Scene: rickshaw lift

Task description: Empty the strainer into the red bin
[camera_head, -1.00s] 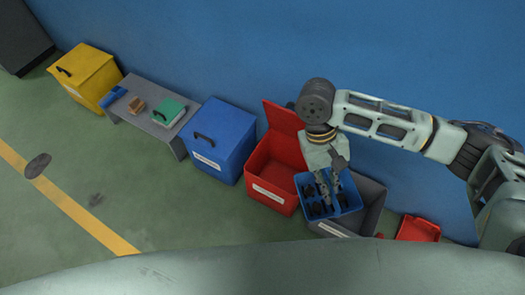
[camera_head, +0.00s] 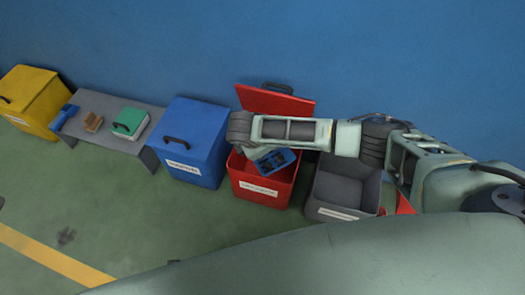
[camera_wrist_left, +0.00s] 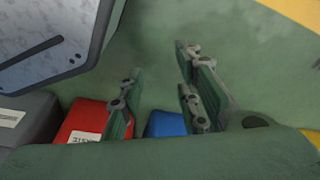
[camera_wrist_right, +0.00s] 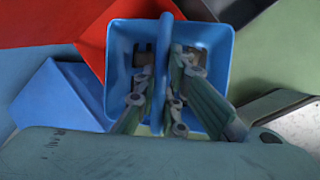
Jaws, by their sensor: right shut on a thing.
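The strainer is a blue basket (camera_head: 277,161) with a handle across its top. In the head view it is tilted, over the mouth of the open red bin (camera_head: 262,190), partly hidden by my right arm. In the right wrist view my right gripper (camera_wrist_right: 164,80) is shut on the handle of the strainer (camera_wrist_right: 220,65). Some dark pieces show inside it; I cannot tell how many. My left gripper (camera_wrist_left: 160,80) is open and empty in the left wrist view, away from the strainer.
An open grey bin (camera_head: 322,208) stands right of the red bin, whose raised lid (camera_head: 275,99) leans near the blue wall. A closed blue bin (camera_head: 190,140), a grey bench (camera_head: 150,104) with small items and a yellow bin (camera_head: 30,95) stand to the left. Floor in front is clear.

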